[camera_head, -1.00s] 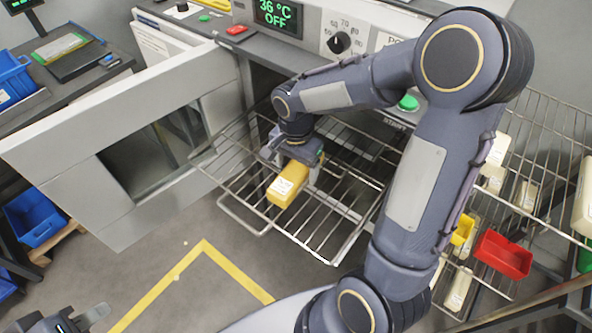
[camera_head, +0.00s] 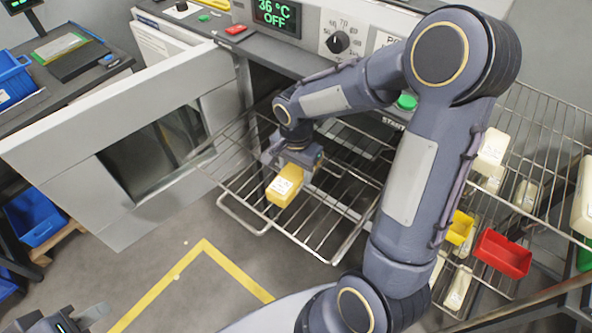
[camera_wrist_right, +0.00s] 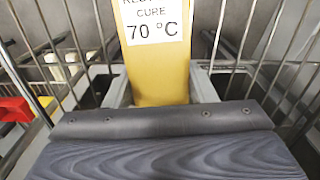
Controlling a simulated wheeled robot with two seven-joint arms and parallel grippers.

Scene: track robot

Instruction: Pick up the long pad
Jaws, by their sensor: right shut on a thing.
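The long pad is a yellow block (camera_head: 283,187) with a white label. My right gripper (camera_head: 297,165) is shut on it, above the wire rack (camera_head: 345,240) pulled out of the open oven. In the right wrist view the yellow block (camera_wrist_right: 160,75) stands between the two fingers, and its label reads "CURE 70 °C". The fingertips are partly hidden behind the gripper body. I cannot tell whether the block touches the rack. My left gripper (camera_head: 75,322) shows only in part at the bottom left corner, and its jaws are not clear.
The oven door (camera_head: 130,140) stands open at the left. Its display (camera_head: 277,14) reads 36 °C and OFF. The floor in front of the rack is clear.

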